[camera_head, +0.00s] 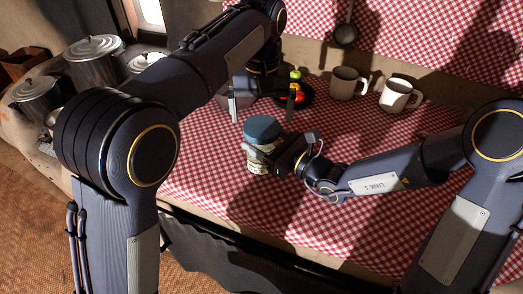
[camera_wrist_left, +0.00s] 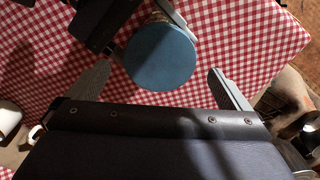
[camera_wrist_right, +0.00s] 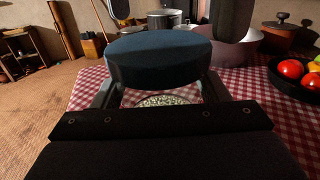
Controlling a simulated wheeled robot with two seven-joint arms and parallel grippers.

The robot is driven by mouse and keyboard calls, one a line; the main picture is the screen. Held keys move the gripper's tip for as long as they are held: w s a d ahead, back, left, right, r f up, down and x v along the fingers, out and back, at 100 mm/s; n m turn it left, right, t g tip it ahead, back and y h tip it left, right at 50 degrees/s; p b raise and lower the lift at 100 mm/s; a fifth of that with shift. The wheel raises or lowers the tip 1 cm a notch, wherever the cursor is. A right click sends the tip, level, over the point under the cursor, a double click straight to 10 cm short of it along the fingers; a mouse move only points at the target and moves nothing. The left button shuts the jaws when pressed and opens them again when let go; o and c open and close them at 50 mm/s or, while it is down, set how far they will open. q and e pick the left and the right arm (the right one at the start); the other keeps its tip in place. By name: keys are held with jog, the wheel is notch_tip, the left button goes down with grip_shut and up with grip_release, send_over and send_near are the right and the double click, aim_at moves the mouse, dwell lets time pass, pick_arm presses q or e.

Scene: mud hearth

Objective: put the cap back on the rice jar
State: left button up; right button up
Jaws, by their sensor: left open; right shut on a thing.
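The rice jar (camera_head: 257,163) stands upright near the front of the checked table. Its blue cap (camera_head: 262,128) is at the jar's top; I cannot tell whether it is fully seated. My right gripper (camera_head: 262,155) is shut on the jar from the right, below the cap. The right wrist view shows the cap (camera_wrist_right: 158,60) above the fingers and pale grains (camera_wrist_right: 165,100) between them. My left gripper (camera_head: 262,112) is open above the jar. In the left wrist view, the round cap top (camera_wrist_left: 160,57) lies beyond and between the spread fingertips, apparently untouched by them.
A black bowl of fruit (camera_head: 309,98) stands behind the jar. A beige mug (camera_head: 345,84) and a white mug (camera_head: 397,96) stand to the right. Metal pots (camera_head: 95,68) stand at the left. The table's front right is clear.

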aim_at(262, 126)
pick_arm(q)
jog(key=shift+f, duration=1.55)
jog(key=c, duration=0.9)
jog(key=shift+m, duration=0.8)
jog(key=shift+c, duration=0.3)
jog(key=o, duration=1)
jog(key=shift+c, duration=0.2)
jog(key=shift+r, duration=0.1)
